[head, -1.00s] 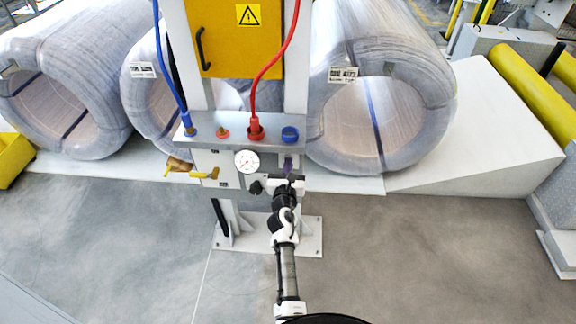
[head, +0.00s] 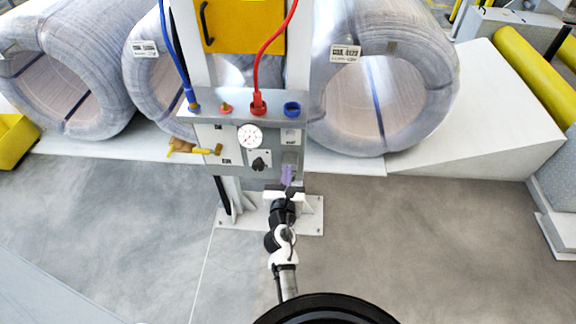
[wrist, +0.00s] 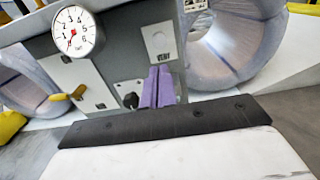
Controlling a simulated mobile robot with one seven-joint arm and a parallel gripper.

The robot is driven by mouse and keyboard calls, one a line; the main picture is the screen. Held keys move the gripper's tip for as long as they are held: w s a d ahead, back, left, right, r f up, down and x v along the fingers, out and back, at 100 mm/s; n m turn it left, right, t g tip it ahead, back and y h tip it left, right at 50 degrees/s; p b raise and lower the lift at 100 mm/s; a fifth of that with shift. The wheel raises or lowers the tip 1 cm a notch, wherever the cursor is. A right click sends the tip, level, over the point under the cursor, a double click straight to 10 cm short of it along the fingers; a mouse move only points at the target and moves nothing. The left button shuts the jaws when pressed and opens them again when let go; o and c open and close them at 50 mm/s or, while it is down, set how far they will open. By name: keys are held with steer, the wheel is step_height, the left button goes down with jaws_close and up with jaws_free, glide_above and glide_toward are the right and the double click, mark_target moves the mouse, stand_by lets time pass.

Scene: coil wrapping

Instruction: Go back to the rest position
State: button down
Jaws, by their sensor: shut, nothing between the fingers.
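My gripper (head: 288,174) is in front of the lower right part of the grey control panel (head: 207,160) in the head view. Its two purple fingers are together with nothing between them, as the wrist view (wrist: 158,80) also shows. The fingers overlap the panel face in the picture, below the VENT label (wrist: 162,42); I cannot tell how wide the gap to the panel is. My arm reaches up to it from the bottom of the head view.
The panel carries a pressure gauge (head: 249,136), a black knob (head: 259,164), a yellow-handled valve (head: 190,149) and hose fittings on top. Large wrapped coils (head: 425,95) stand behind on a white platform (head: 480,130). The grey floor (head: 420,240) on both sides is clear.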

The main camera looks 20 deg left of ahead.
steer(key=shift+s, duration=0.25)
stand_by(0.3)
